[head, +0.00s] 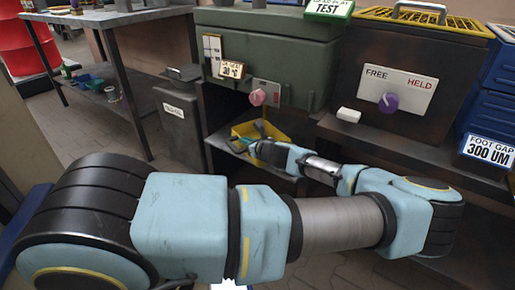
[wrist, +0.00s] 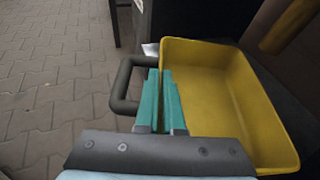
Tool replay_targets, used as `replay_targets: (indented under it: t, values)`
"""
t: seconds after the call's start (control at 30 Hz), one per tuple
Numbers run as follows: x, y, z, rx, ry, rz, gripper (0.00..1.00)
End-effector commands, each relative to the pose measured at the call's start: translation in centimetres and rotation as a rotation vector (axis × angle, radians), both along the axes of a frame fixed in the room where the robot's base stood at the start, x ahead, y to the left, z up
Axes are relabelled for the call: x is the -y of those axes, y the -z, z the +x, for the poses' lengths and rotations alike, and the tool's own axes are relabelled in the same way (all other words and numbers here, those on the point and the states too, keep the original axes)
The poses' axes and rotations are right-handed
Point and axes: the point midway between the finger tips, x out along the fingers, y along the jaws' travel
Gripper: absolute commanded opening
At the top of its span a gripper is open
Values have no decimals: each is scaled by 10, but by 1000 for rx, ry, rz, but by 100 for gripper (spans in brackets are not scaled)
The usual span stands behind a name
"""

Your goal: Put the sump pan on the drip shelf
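The sump pan is a yellow open tray with a dark loop handle (wrist: 124,86). In the wrist view the sump pan (wrist: 225,95) fills the right half, empty inside. My gripper (wrist: 161,72) has its two teal fingers close together at the pan's left wall, beside the handle; they look shut on that wall, though they hide the contact. In the head view the sump pan (head: 262,130) is at a low shelf (head: 229,146) under the green cabinet, partly hidden by my arm. I cannot tell whether it rests fully on the shelf.
A green cabinet (head: 270,60) with a pink knob stands above the shelf. A grey bin (head: 180,115) stands left of it. A dark unit with a FREE/HELD plate (head: 398,90) and blue boxes (head: 487,110) are at the right. Paved floor (wrist: 55,80) is clear at the left.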

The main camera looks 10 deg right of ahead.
Motion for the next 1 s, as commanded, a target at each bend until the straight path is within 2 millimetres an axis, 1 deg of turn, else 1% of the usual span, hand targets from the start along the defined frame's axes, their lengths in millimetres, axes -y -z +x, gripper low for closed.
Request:
replay_targets:
  t: [0.03,0.1,0.3,0.4,0.5,0.67,0.9,1.0]
  values:
    - [10,1,10,2,1,-4,0]
    - [22,1,21,1,0,-4,0]
    - [52,0,50,1,0,-3,0]
    - [50,18,48,1,0,4,0]
    - [51,27,48,1,0,1,0]
    - [50,36,48,1,0,1,0]
    - [51,69,49,0,1,2,0]
    - [53,70,51,1,-1,1,0]
